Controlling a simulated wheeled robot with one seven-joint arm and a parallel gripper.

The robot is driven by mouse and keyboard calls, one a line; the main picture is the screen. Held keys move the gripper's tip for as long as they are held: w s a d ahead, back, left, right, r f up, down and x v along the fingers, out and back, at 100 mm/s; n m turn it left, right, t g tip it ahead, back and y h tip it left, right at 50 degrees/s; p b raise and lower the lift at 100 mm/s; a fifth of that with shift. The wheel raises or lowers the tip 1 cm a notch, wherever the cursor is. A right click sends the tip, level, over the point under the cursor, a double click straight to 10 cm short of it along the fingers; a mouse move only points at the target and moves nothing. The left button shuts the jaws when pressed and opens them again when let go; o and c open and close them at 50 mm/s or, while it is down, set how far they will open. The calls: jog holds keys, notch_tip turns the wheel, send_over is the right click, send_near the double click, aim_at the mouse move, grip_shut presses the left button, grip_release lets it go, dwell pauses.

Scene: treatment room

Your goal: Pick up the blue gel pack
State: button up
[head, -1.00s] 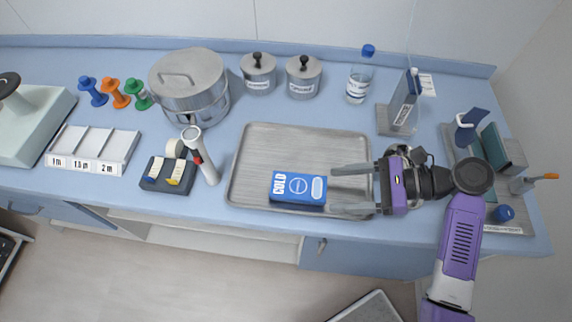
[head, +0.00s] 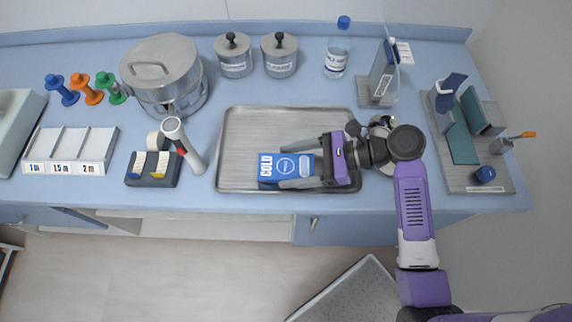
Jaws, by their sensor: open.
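The blue gel pack (head: 270,169), with "COLD" in white letters, lies near the front edge of the grey metal tray (head: 238,135). My gripper (head: 297,164) reaches in from the right, with its fingers pointing left. The jaws are open, with one finger along the pack's far side and the other near its front side. The fingers overlap the right part of the pack in this view. I cannot tell whether they touch it.
A tape roll and holder (head: 152,168) and a grey-white handheld tool (head: 184,145) stand left of the tray. A steel drum (head: 165,75), two lidded canisters (head: 279,56) and a bottle (head: 337,55) stand behind. An organiser board (head: 485,176) is at the right. The tray's back half is clear.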

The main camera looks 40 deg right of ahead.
jog(key=c, duration=1.3)
jog(key=shift+r, duration=0.15)
notch_tip(320, 180, up, 19)
jog(key=p, duration=0.2)
notch_tip(320, 180, up, 6)
jog(key=p, duration=0.7)
send_over(292, 166)
